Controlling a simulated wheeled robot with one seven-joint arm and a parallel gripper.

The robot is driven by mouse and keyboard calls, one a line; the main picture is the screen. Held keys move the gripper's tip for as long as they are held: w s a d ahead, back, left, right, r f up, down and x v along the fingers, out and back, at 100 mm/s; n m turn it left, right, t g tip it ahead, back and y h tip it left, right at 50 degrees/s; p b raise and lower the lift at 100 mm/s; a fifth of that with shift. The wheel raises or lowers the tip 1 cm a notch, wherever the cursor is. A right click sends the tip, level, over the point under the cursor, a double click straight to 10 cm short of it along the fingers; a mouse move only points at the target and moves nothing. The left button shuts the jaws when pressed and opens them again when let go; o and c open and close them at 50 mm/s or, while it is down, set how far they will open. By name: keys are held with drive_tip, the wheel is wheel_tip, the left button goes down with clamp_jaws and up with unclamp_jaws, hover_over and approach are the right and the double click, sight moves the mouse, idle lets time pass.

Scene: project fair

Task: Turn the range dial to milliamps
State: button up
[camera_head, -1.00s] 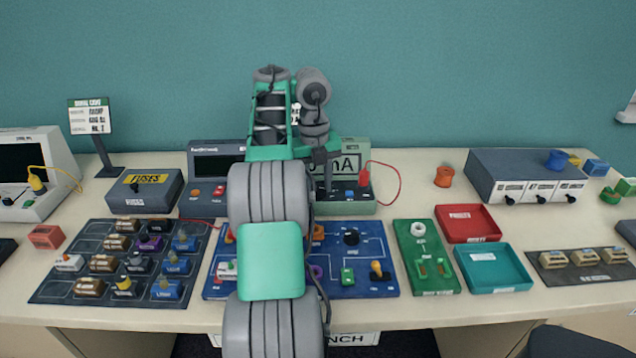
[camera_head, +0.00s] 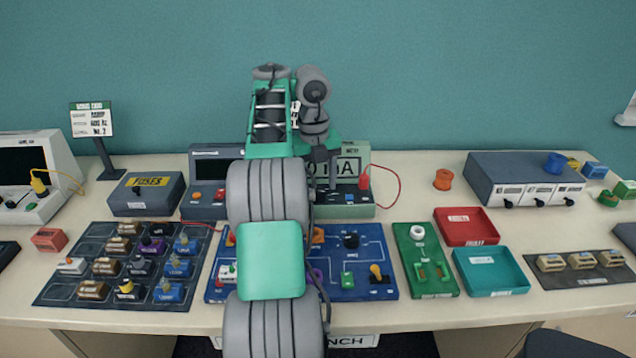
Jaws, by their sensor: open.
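The pale green meter (camera_head: 364,151) stands at the back middle of the bench, partly behind my arm. The visible part of its display (camera_head: 348,167) ends in "mA". A red plug (camera_head: 364,181) with a red lead sits at its right side. My gripper (camera_head: 327,184) is open and points down at the meter's lower front panel, just below the display. The range dial cannot be made out; my arm and gripper cover that part of the panel. Whether the fingers touch the dial cannot be told.
A dark bench instrument (camera_head: 203,166) and a fuse box (camera_head: 147,193) stand left of the meter. A blue circuit board (camera_head: 378,242) lies in front, under my arm. A green board (camera_head: 418,284) and red (camera_head: 467,239) and teal (camera_head: 492,289) trays lie to the right.

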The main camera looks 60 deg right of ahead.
sight(316, 192)
wheel_tip(316, 192, up, 6)
drive_tip(key=p, duration=0.4)
drive_tip(key=shift+w+a+r, duration=0.1)
